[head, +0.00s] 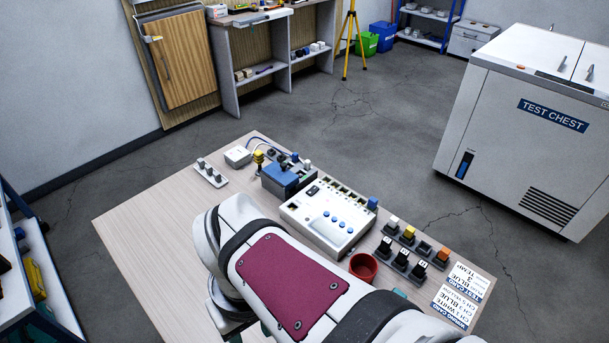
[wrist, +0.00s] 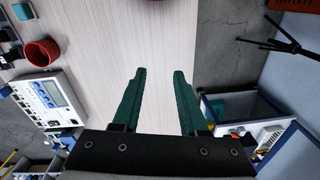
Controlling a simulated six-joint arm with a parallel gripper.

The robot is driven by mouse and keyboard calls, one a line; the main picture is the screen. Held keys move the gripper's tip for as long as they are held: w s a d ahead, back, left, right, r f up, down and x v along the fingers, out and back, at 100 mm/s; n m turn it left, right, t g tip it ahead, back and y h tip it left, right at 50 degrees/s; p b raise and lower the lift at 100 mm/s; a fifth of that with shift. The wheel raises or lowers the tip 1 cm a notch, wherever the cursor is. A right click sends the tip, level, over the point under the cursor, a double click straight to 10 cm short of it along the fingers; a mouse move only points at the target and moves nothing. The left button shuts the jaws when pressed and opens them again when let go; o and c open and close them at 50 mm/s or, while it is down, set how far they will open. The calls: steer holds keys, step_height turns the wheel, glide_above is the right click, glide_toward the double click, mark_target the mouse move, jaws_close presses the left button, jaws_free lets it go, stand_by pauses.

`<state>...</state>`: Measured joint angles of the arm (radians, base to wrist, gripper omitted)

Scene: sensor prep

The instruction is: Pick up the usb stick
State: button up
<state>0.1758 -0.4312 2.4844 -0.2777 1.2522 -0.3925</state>
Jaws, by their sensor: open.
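I cannot make out a usb stick for certain in either view; my arm hides part of the table in the head view. My gripper (wrist: 160,73) shows in the wrist view with its two green fingers apart and nothing between them. Pale wooden tabletop (wrist: 120,30) lies beyond the fingertips. A small teal object (wrist: 23,11) lies at the top left of the wrist view, well away from the fingers; I cannot tell what it is. A teal bit (head: 399,293) also shows beside my arm in the head view.
On the table (head: 135,215) stand a white device (head: 328,217) with blue buttons, a blue box (head: 287,178), a red cup (head: 363,266) and several small connector blocks (head: 402,260). Printed cards (head: 470,282) lie at the right edge. Bare tabletop is at the left.

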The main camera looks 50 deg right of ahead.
steer(key=w+d+f+n+h, duration=0.1)
steer(key=w+d+n+h, duration=0.25)
steer(key=d+n, duration=0.9)
steer(key=n+h, duration=0.2)
steer(key=n, duration=0.5)
glide_toward(387, 240)
steer(key=shift+y, duration=0.25)
steer(key=x, duration=1)
steer(key=shift+d+f, duration=0.25)
steer(key=shift+f, duration=0.05)
jaws_close()
